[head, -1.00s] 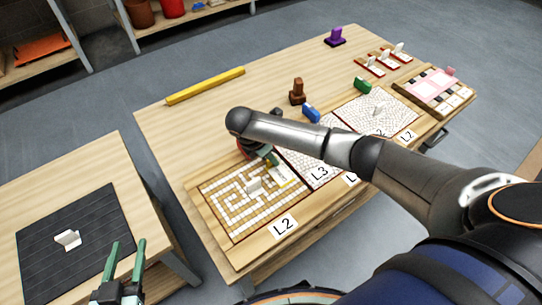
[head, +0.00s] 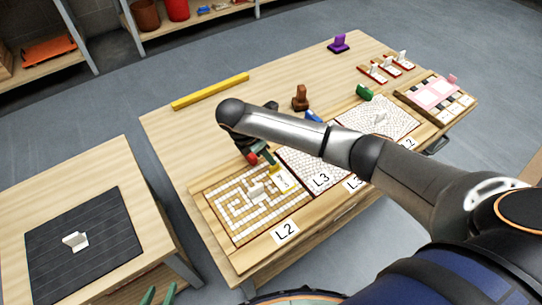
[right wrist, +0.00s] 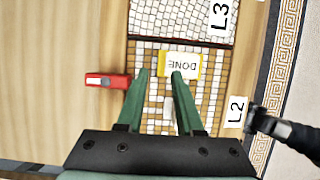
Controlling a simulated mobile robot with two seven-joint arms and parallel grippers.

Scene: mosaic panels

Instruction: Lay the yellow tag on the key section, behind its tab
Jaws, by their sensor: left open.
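The yellow tag (head: 283,180), yellow-edged with a white face, lies flat on the meander-patterned key section (head: 232,220) labelled L2. In the right wrist view the tag (right wrist: 188,66) reads DONE and lies near the border with the L3 section. The key section's small white tab (head: 257,190) stands nearer the section's middle. My right gripper (head: 268,157) is just above the tag's far side. In the wrist view its fingers (right wrist: 159,73) are apart, with the right fingertip overlapping the tag's picture.
A red block (right wrist: 107,80) is beside the panel. A blue piece (head: 313,116), a brown stamp-like piece (head: 300,98) and a green piece (head: 364,92) stand behind the panels. A yellow bar (head: 210,91) lies at the back. A black mat (head: 100,264) is on the left table.

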